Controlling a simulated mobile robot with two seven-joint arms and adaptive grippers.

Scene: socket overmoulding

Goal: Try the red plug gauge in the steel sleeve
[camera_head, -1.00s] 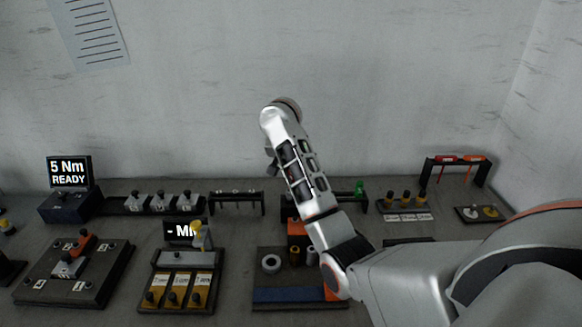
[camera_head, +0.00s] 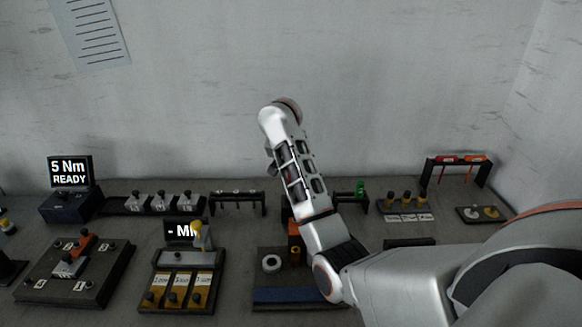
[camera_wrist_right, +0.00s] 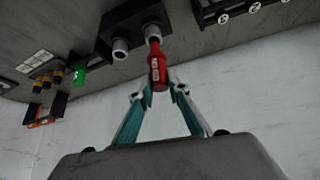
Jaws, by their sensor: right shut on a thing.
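In the right wrist view, my right gripper (camera_wrist_right: 158,95) is shut on the red plug gauge (camera_wrist_right: 158,70) by its handle. The gauge's far end points at a dark block (camera_wrist_right: 122,22) with two grey round parts. One grey part (camera_wrist_right: 120,49) stands free beside the gauge. The other (camera_wrist_right: 152,31) lines up with the gauge's end; I cannot tell whether it is the steel sleeve or the gauge's own pin, nor whether anything is inserted. In the head view my right arm hides this gripper and the gauge. My left gripper is not in view.
In the head view a pale ring (camera_head: 271,263) and a brass sleeve (camera_head: 294,257) stand behind a blue strip (camera_head: 290,296), left of my arm.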

